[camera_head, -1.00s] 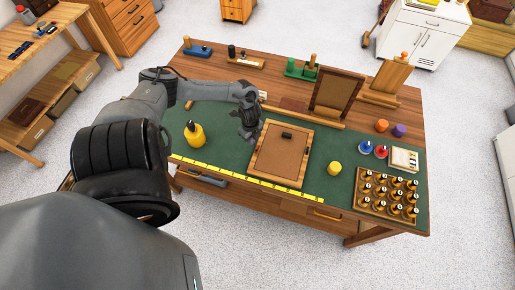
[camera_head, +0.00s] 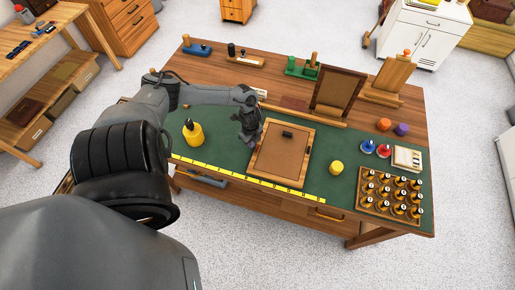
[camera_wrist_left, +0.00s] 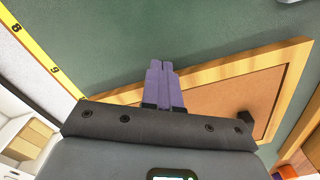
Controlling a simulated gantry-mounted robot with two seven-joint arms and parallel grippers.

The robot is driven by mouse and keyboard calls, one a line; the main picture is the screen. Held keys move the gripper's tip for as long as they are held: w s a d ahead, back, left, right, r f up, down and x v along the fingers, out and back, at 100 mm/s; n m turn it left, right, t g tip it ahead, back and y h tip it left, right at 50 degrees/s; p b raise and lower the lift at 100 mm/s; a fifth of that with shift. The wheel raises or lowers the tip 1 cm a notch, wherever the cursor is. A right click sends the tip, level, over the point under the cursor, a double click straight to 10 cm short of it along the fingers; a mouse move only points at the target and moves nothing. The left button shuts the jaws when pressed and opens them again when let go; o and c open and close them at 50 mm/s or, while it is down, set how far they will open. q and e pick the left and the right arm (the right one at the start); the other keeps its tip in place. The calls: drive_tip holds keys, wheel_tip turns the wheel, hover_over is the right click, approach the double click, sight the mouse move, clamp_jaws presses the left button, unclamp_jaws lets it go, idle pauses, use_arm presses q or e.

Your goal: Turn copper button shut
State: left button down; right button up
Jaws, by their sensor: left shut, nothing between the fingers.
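A wooden frame with a brown back panel (camera_head: 280,158) lies flat on the green mat in the head view. Its frame edge (camera_wrist_left: 235,68) and panel also show in the wrist view. A small dark fitting (camera_head: 287,134) sits near the panel's far edge; a dark piece (camera_wrist_left: 246,117) also shows on the panel in the wrist view. I cannot make out a copper button. My left gripper (camera_head: 248,143) is at the frame's left side. Its purple fingers (camera_wrist_left: 160,66) are together and empty, above the mat beside the frame edge. My right gripper is not in view.
A yellow bottle (camera_head: 193,133) stands left of the gripper, and a yellow cylinder (camera_head: 336,167) right of the frame. An upright frame (camera_head: 334,93) stands behind. A tray of small bottles (camera_head: 364,201) is at right. A yellow ruler strip (camera_head: 240,177) lines the front edge.

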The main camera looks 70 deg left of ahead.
sight(259, 145)
use_arm(q)
drive_tip(key=shift+f, duration=0.15)
drive_tip(key=shift+w+d, duration=0.25)
drive_tip(key=shift+w, duration=0.15)
idle(0.6)
drive_tip(key=shift+w+d, duration=0.45)
drive_tip(key=shift+w, duration=0.15)
idle(0.3)
drive_tip(key=shift+w+d, duration=0.25)
drive_tip(key=shift+w, duration=0.15)
idle(0.3)
drive_tip(key=shift+w+d+b, duration=0.2)
drive_tip(key=shift+w+b, duration=0.05)
drive_tip(key=shift+b, duration=0.05)
idle(0.5)
drive_tip(key=shift+w+a, duration=0.1)
drive_tip(key=shift+w, duration=0.4)
idle(0.5)
drive_tip(key=shift+r, duration=0.2)
drive_tip(key=shift+r+p, duration=0.8)
wheel_tip(259, 145, up, 5)
drive_tip(key=p, duration=0.5)
